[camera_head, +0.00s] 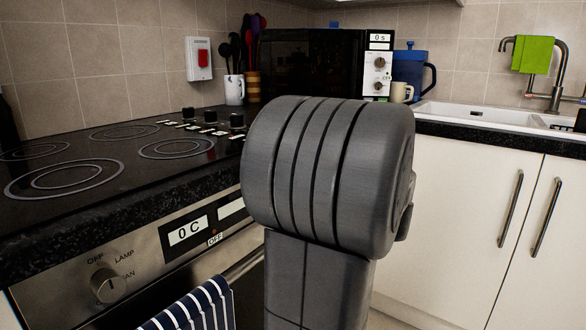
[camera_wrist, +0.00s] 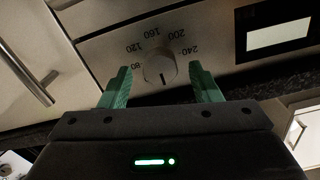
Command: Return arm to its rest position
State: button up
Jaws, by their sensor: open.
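My gripper (camera_wrist: 163,88) shows in the wrist view with its two green fingers apart and nothing between them. An oven knob (camera_wrist: 160,70) with temperature numbers appears beyond the fingertips; I see no contact with it. The wrist view looks upside down, as the numbers are inverted. In the head view my grey arm fills the middle, and my gripper is hidden behind it or out of frame.
A black hob (camera_head: 110,160) sits above the oven front (camera_head: 150,275), where a striped towel (camera_head: 195,308) hangs. A microwave (camera_head: 315,68) and a sink (camera_head: 480,112) are on the back counter. White cupboards (camera_head: 480,210) stand at the right. No pans show.

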jog(key=shift+w+a, duration=0.15)
jog(key=shift+a, duration=0.05)
